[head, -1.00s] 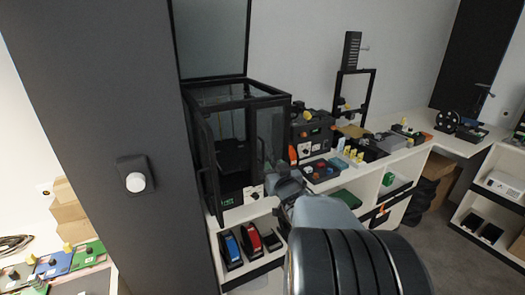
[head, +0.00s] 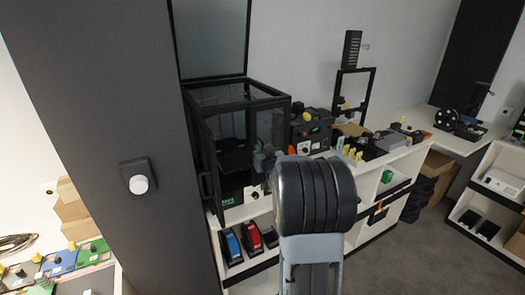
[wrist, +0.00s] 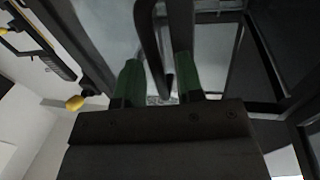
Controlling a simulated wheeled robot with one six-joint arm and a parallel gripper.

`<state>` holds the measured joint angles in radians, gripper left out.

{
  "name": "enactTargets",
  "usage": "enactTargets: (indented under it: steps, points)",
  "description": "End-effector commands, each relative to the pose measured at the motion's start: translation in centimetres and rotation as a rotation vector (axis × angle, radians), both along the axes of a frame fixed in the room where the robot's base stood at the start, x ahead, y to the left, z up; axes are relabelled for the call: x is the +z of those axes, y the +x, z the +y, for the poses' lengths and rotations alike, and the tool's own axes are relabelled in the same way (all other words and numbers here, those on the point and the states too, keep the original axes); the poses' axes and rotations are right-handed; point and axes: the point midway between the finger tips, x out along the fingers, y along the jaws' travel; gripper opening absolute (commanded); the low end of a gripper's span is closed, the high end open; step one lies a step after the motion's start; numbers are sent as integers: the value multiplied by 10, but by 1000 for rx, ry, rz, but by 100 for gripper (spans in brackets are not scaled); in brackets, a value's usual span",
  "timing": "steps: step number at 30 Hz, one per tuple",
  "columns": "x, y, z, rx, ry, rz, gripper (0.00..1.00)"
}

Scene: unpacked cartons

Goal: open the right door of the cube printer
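The cube printer (head: 235,104) is a black-framed box with clear panels on the white counter, its top lid (head: 210,38) raised. Its left door (head: 208,160) stands swung out toward the front left. My gripper (head: 264,160) is at the printer's front right side, partly hidden behind my own wrist. In the wrist view, my gripper's green fingers (wrist: 154,82) are apart, with a dark curved bar (wrist: 152,45), apparently a door handle, between them. I cannot tell whether either finger touches it. How far the right door stands open is not clear.
A dark pillar (head: 105,130) stands close at the left. Red and blue items (head: 233,246) sit on the shelf below the printer. Small machines and parts (head: 312,130) crowd the counter to the right. The floor (head: 425,250) at the right is clear.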

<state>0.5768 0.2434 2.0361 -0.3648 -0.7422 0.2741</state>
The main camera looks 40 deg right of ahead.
Motion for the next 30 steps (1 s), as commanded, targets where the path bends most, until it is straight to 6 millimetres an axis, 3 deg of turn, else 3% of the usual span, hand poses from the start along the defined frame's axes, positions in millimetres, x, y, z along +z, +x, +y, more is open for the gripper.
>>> enactTargets:
  steps: [6, 16, 30]
  points:
    - [0, 0, 0, 0, 0, 0, 33]
    - [0, 0, 0, 1, 0, 0, 1]
    - [0, 0, 3, 11, 0, -1, 0]
